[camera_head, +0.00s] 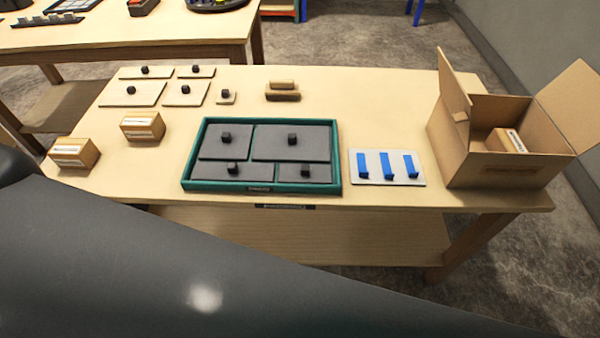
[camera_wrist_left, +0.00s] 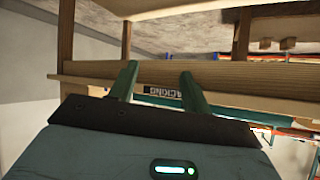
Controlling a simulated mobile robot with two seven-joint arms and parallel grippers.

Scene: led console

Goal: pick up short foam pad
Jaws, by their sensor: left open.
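Several dark grey pads with black knobs lie in a green-rimmed tray (camera_head: 186,160) on the table. At the back are a narrower pad (camera_head: 211,151) and a wide pad (camera_head: 318,147). At the front are two low pads, one on the left (camera_head: 212,178) and a shorter-looking one on the right (camera_head: 318,175). I cannot tell for certain which is the short foam pad. My left gripper (camera_wrist_left: 156,84) shows in the left wrist view, open and empty, its green fingers apart near a table edge. It is away from the pads. My right gripper is not in view.
Pale panels with black knobs (camera_head: 130,95) lie at the back left. Two small boxes (camera_head: 143,127) stand at left. A plate with blue clips (camera_head: 370,180) and an open cardboard box (camera_head: 505,172) are right of the tray. My dark arm fills the lower foreground.

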